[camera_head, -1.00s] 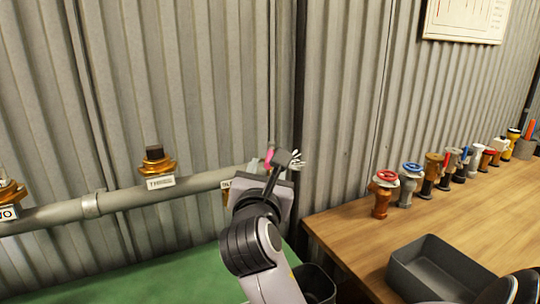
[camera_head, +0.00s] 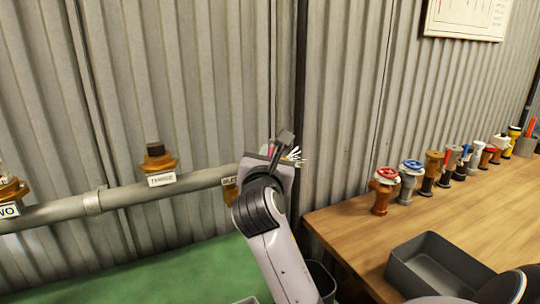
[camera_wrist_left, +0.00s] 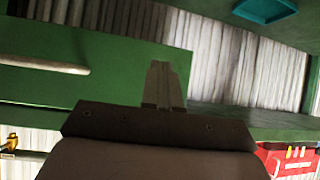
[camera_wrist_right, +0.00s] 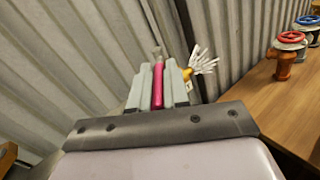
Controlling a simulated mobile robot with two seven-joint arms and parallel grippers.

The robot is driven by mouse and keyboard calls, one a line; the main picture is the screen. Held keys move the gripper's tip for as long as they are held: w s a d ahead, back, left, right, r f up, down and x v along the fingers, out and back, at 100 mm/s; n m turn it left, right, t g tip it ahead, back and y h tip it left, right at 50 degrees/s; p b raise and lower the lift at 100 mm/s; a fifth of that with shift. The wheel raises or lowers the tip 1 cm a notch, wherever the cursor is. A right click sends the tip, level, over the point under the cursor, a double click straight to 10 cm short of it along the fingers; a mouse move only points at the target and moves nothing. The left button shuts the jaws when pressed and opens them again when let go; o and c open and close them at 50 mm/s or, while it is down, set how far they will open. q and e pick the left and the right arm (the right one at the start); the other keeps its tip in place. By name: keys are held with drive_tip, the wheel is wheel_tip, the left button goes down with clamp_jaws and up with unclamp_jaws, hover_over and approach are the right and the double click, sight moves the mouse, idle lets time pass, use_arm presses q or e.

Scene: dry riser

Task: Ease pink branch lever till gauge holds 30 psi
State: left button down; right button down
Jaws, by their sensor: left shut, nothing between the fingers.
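The pink lever (camera_wrist_right: 158,88) shows between the fingers of my right gripper (camera_wrist_right: 161,88) in the right wrist view, with no clear gap on either side. The right gripper (camera_head: 285,142) is at the right end of the grey wall pipe (camera_head: 130,195) in the head view and hides most of the lever and its valve. A bit of brass and a tag (camera_head: 230,183) show just left of it. My left gripper (camera_wrist_left: 163,86) is shut and empty in the left wrist view, near green surfaces, away from the lever. No gauge dial can be read.
A white splayed object (camera_head: 294,155) is just beyond the right gripper. A brass fitting with a label (camera_head: 157,165) sits on the pipe. The wooden bench (camera_head: 350,225) at right holds several valves (camera_head: 383,190) and a grey tray (camera_head: 440,270). A green surface (camera_head: 150,265) lies below the pipe.

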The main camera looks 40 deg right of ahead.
drive_tip(key=shift+w+a+r+m+g+h+p, duration=0.15)
drive_tip(key=shift+w+m+g+h+p, duration=0.1)
drive_tip(key=shift+m+g+h+p, duration=0.5)
drive_tip(key=shift+w+a+m+g+h+p, duration=0.25)
drive_tip(key=shift+m+g+h+p, duration=0.3)
drive_tip(key=shift+g+p, duration=0.5)
drive_tip(key=shift+f, duration=0.2)
drive_tip(key=c, duration=1.1)
unclamp_jaws()
drive_tip(key=b+v, duration=0.1)
drive_tip(key=v, duration=0.6)
drive_tip(key=shift+a, duration=0.1)
